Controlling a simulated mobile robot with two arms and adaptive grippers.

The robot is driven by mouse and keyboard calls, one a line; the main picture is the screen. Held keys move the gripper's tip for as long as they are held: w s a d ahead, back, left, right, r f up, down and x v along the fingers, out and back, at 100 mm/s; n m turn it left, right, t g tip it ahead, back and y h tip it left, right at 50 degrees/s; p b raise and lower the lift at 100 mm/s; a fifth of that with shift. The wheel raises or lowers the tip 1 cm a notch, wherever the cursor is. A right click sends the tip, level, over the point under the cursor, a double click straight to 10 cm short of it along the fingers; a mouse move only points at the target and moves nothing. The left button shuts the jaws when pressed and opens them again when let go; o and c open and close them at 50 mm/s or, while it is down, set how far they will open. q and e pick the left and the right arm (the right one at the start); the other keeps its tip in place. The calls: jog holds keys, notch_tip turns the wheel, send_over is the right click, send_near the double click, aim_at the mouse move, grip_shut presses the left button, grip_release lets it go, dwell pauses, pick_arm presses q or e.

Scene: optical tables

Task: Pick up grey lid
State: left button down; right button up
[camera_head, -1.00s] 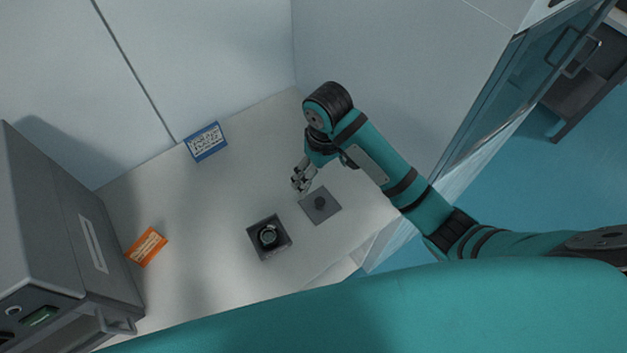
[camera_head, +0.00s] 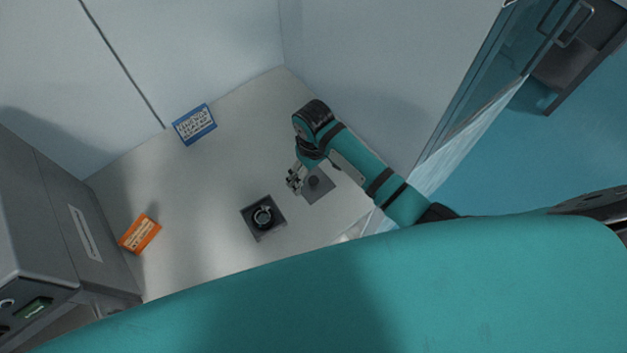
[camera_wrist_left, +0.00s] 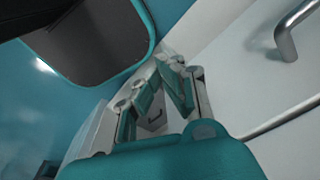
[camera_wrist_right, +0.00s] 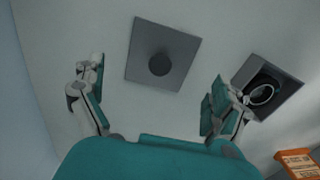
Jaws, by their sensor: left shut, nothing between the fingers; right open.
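The grey lid (camera_head: 320,190) is a flat square plate with a dark round knob. It lies on the table to the right of the open box, partly covered by my right arm in the head view. In the right wrist view the lid (camera_wrist_right: 146,67) shows whole, ahead of and between the fingers. My right gripper (camera_head: 295,180) is open and empty, apart from the lid; its fingers (camera_wrist_right: 155,105) are spread in the right wrist view. My left gripper (camera_wrist_left: 180,62) shows only in the left wrist view, shut and empty, away from the lid.
A dark grey open box (camera_head: 250,212) with a round part (camera_head: 262,216) inside stands left of the lid. An orange card (camera_head: 139,234) and a blue card (camera_head: 195,124) are on the table. A large grey machine (camera_head: 60,220) is at the left. A wall rises behind the right arm.

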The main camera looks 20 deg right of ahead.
aim_at(314, 180)
notch_tip(314, 180, down, 3)
jog(key=shift+w+f+p, duration=0.1)
jog(key=shift+f+p, duration=0.1)
jog(key=shift+p, duration=0.25)
jog(key=shift+f, duration=0.35)
pick_arm(q)
jog(key=shift+s+a+r, duration=0.1)
jog(key=shift+s+r, duration=0.5)
jog(key=shift+s, duration=0.35)
pick_arm(e)
jog(key=c, duration=1.9)
pick_arm(q)
jog(key=shift+w, duration=0.2)
pick_arm(e)
jog(key=shift+s+f, duration=0.1)
jog(key=shift+s, duration=0.1)
grip_shut()
